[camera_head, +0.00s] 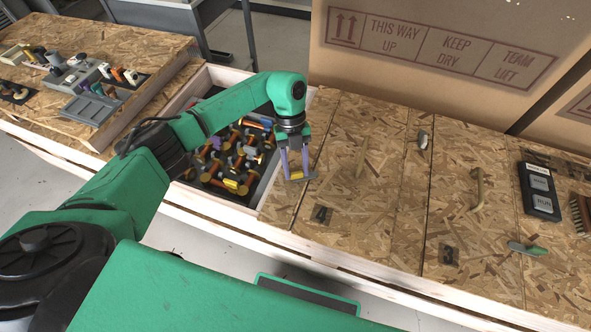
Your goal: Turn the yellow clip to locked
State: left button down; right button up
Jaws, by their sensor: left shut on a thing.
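My left gripper (295,172) comes in from the left and points down at the right edge of the open bin. Its two fingers are shut on a small yellow piece, which I take to be the yellow clip (297,175). The clip shows between the fingertips, with a small grey part by it. The fingers cover part of it, so I cannot tell which way it is turned. My right gripper is not in view.
The dark-lined wooden bin (270,192) holds several orange, yellow and purple parts. Wooden panels to the right carry handles (477,190) and a black RUN box (539,191). A large cardboard box (440,85) stands behind. Grey trays (90,107) sit at left.

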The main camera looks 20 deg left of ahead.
pick_arm(q)
jog(key=m+y+b, duration=0.1)
jog(key=m, duration=0.2)
jog(key=shift+w+d+b, duration=0.1)
jog(key=shift+b, duration=0.25)
jog(key=shift+d+m+y+b, duration=0.1)
jog(key=shift+m+y+b, duration=0.55)
jog(key=shift+m, duration=1.05)
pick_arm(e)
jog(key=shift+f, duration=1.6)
pick_arm(q)
jog(key=shift+c, duration=1.8)
grip_release()
jog(key=shift+g, duration=0.3)
jog(key=p+v, duration=0.1)
jog(key=v, duration=1.3)
jog(key=shift+r, duration=0.35)
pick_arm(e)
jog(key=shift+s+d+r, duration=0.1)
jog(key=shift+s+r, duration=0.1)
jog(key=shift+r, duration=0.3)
